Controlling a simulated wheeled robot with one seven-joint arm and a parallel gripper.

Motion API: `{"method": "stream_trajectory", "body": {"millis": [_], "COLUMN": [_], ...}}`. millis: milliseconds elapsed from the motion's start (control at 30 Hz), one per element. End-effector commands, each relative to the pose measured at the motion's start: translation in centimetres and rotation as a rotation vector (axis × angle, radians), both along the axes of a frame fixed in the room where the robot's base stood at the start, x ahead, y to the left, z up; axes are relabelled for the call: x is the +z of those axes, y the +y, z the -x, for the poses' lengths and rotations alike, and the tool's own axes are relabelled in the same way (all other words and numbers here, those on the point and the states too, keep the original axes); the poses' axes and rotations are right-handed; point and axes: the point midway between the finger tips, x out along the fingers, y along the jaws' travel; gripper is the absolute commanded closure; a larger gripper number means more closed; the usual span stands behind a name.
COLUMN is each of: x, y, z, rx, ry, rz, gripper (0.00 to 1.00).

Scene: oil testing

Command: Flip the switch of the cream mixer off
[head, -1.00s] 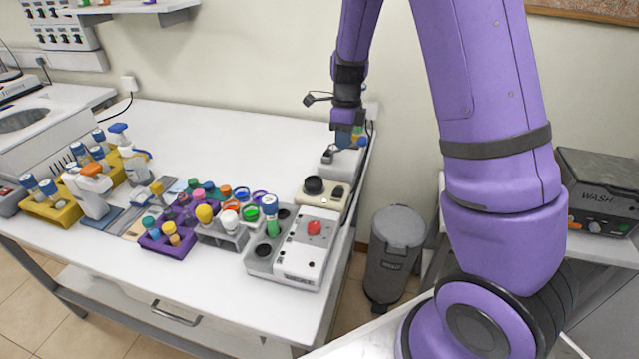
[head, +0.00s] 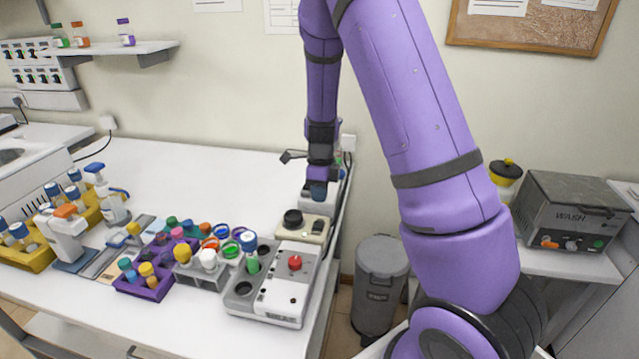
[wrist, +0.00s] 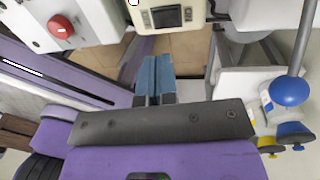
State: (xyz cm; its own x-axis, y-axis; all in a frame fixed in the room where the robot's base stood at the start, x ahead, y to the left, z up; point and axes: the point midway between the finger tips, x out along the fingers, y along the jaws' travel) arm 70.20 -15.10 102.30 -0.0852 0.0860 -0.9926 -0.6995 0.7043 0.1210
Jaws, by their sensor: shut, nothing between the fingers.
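The cream mixer (head: 314,231) is a small cream box with a round black top, near the right edge of the white table in the head view. In the wrist view its cream end (wrist: 168,32) shows at the top, with a dark panel and small dark switches; I cannot tell which position a switch is in. My gripper (head: 318,195) points down just behind the mixer in the head view. Its blue fingers (wrist: 153,80) are shut and empty in the wrist view, apart from the mixer in the picture.
A white-grey device with a red knob (head: 295,263) stands in front of the mixer. Tube racks, including a purple one (head: 146,288), stand to its left. A grey bin (head: 381,285) is on the floor beside the table. A blue-knobbed lever (wrist: 290,90) shows at right in the wrist view.

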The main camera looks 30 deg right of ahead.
Motion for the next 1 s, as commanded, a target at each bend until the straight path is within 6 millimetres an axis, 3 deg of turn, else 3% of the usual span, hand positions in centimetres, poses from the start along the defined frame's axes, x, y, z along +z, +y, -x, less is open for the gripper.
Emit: {"method": "stream_trajectory", "body": {"millis": [200,400,600,1000], "x": [-4.2,-6.8,-7.9,-8.1], "y": [0.3,0.6,0.7,0.7], "z": [0.5,0.6,0.7,0.7], "rx": [-0.002,-0.001,0.0,0.0], "ry": [0.005,0.002,0.001,0.0], "rz": [-0.001,-0.001,-0.001,0.0], "gripper": [1.0,1.0,1.0,1.0]}}
